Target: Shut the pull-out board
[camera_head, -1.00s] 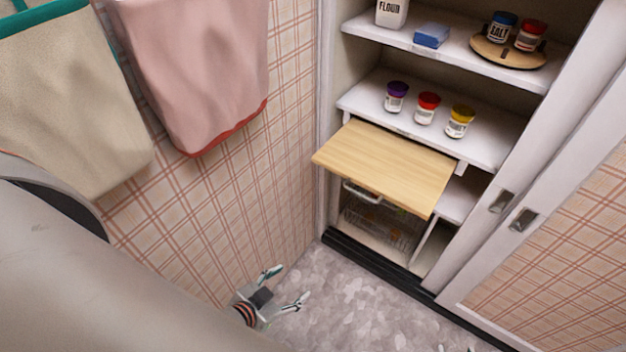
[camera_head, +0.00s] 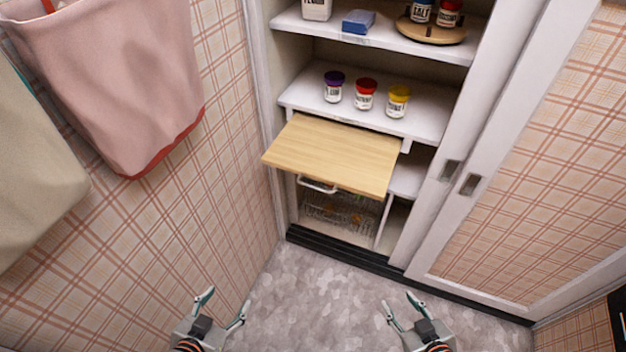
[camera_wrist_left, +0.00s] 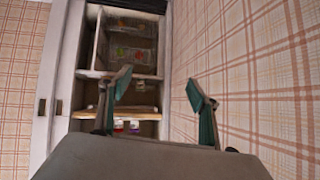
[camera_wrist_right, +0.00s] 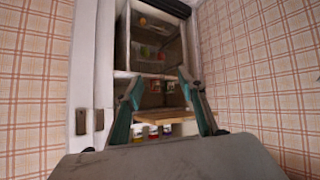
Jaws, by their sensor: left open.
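The pull-out board (camera_head: 335,155) is a pale wooden panel sticking out of the cupboard below the shelf of jars. It also shows in the left wrist view (camera_wrist_left: 142,112) and the right wrist view (camera_wrist_right: 160,117). My left gripper (camera_head: 229,296) is open and empty, low over the floor, nearer than the board and to its left. My right gripper (camera_head: 397,299) is open and empty at a similar height, nearer than the board and to its right. Both are clear of the board. The board's back edge is hidden under the shelf.
Purple, red and yellow-lidded jars (camera_head: 366,94) stand on the shelf above. A wire basket (camera_head: 340,212) with a white handle sits below the board. A sliding door (camera_head: 450,170) stands right of the opening. The floor (camera_head: 315,300) ahead is clear.

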